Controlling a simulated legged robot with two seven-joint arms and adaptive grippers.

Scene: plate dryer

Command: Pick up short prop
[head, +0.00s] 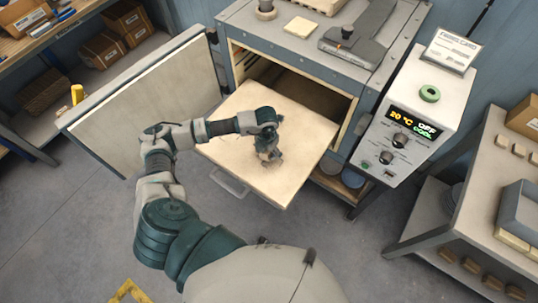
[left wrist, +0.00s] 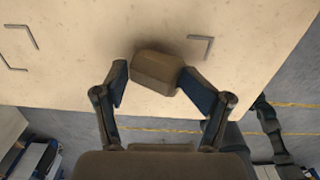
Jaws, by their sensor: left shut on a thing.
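The short prop (left wrist: 155,70) is a small brown-grey block with bevelled edges, seen in the left wrist view between the two fingers of my left gripper (left wrist: 157,86). The gripper is shut on it. In the head view my left gripper (head: 268,157) points down over the pulled-out pale shelf (head: 300,130) of the dryer, and it mostly hides the prop there. The block is at or just above the shelf surface; I cannot tell whether it touches. Dark corner marks show on the shelf in the left wrist view. My right gripper is not in view.
The dryer door (head: 150,95) stands open at the left. A control box (head: 420,110) with a lit display and green ring stands right of the dryer. A grey side table (head: 500,195) holds several small blocks. Open floor lies in front.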

